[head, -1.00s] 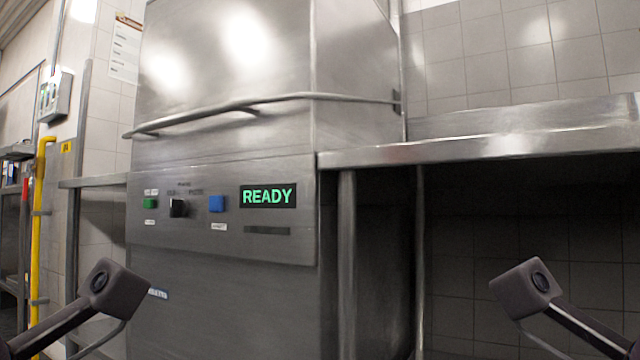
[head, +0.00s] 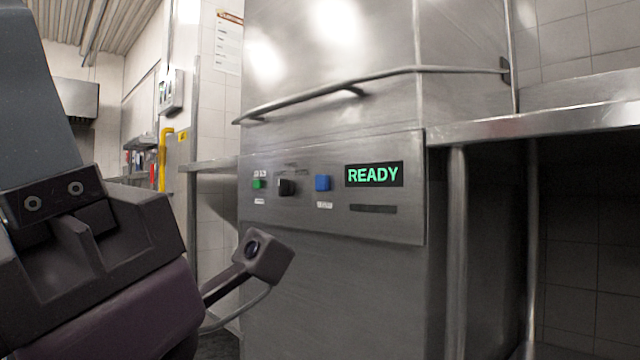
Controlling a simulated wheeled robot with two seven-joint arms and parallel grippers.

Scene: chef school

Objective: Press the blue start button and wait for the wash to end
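The steel dishwasher (head: 330,290) fills the middle of the head view, its hood down. My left gripper (head: 100,265) is large and close at the lower left, well apart from the panel. Its fingertips cannot be made out, so its opening is unclear. My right gripper is out of view.
A green button (head: 258,184) lies left of the knob. A bar handle (head: 370,86) crosses the hood above the panel. A steel counter (head: 560,122) joins on the right, with legs below. A yellow pipe (head: 163,160) stands at the back left. The space before the panel is clear.

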